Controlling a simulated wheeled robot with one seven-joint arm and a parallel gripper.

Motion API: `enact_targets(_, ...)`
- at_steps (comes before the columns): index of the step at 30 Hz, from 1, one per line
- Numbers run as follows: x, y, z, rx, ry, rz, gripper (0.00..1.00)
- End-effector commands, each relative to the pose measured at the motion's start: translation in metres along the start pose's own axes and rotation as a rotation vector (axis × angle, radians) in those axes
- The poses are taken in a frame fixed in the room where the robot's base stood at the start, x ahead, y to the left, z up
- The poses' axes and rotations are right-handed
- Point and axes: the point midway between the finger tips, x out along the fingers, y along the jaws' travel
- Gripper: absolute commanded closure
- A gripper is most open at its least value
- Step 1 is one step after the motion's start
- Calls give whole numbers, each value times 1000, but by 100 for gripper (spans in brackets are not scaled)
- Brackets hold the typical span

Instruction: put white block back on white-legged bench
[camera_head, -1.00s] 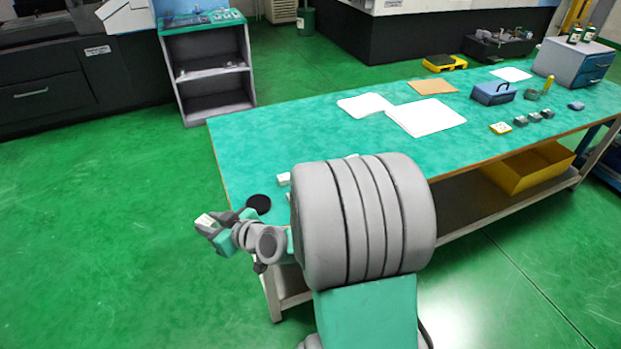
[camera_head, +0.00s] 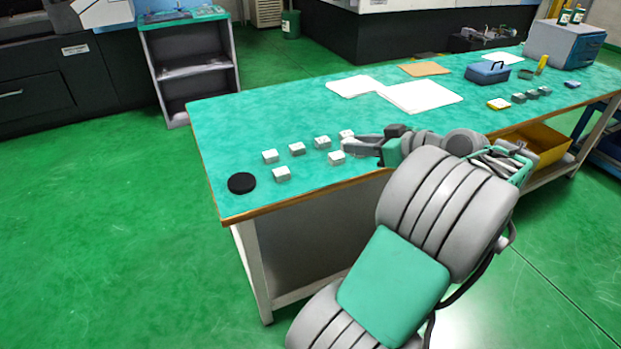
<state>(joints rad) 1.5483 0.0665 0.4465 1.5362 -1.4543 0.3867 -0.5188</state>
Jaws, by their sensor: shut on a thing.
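My gripper (camera_head: 350,146) is over the green top of the white-legged bench (camera_head: 225,135), at the right end of a group of small white blocks. It is shut on a white block, which the fingers mostly hide. I cannot tell whether the held block touches the bench top. Several other white blocks stand on the bench in two loose rows. One block (camera_head: 347,134) is right behind the fingertips and another (camera_head: 337,157) is just in front of them. More blocks (camera_head: 271,156) lie to the left, with one (camera_head: 282,174) near the front edge.
A black disc (camera_head: 241,183) lies near the bench's left front corner. White sheets (camera_head: 420,97) and a brown sheet (camera_head: 426,69) lie farther back. A blue box (camera_head: 487,73) and a yellow-topped block (camera_head: 499,104) are to the right. A yellow bin (camera_head: 540,145) sits under the top.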

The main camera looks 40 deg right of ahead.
Motion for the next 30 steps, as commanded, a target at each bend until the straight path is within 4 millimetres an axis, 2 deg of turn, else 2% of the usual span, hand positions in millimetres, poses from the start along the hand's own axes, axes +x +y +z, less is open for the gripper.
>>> enact_targets(3,22,-1,8,-4,2,-5,100)
enact_targets(5,38,-2,3,-3,2,-7,100)
enact_targets(11,101,-2,4,-1,2,-7,100)
enact_targets(15,136,-1,24,1,2,-4,100)
enact_targets(23,168,-1,40,0,2,-2,100)
enact_targets(27,176,0,64,3,2,0,100)
enact_targets(30,176,0,66,-2,3,1,100)
